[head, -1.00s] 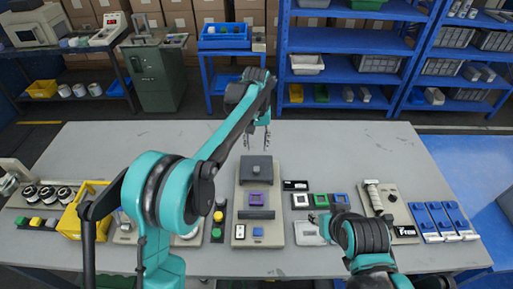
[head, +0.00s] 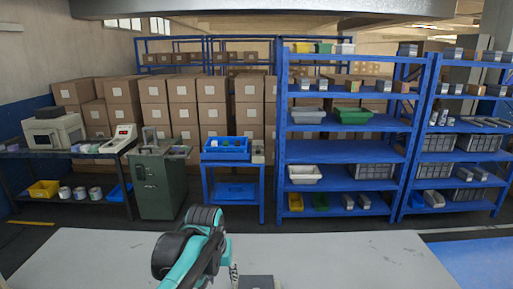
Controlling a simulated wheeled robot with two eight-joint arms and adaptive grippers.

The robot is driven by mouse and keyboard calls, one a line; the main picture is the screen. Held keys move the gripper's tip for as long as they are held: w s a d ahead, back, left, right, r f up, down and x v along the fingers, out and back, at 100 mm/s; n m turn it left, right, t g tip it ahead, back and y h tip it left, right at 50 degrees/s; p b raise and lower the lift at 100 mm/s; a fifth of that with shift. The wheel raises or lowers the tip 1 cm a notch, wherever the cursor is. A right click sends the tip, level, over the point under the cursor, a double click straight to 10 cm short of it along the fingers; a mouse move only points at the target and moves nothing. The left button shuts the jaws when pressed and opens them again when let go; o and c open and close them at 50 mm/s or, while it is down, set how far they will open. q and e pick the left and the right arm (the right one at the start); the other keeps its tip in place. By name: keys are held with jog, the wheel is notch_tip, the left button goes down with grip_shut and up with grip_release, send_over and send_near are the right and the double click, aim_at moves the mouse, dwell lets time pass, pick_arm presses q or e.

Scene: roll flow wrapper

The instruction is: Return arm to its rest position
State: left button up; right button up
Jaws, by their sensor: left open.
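My left arm reaches in at the bottom of the head view, teal with dark joints. My left gripper (head: 234,275) shows only in part, just right of the arm's lower links, over the grey table (head: 340,255). It is open, and I see nothing held in it. My right arm and gripper are out of view.
Beyond the table stand a green cabinet (head: 161,185), a blue cart (head: 233,178) and blue shelves (head: 345,152) with bins. Stacked cartons (head: 183,110) line the back. The far part of the table right of my arm is clear.

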pick_arm(q)
jog(key=s+a+f+t, duration=0.2)
jog(key=s+a+f, duration=0.1)
jog(key=s, duration=0.5)
jog(key=s+a+f+t, duration=0.2)
jog(key=s+a, duration=0.3)
jog(key=s, duration=0.4)
jog(key=shift+s+f, duration=0.2)
jog(key=shift+f, duration=0.5)
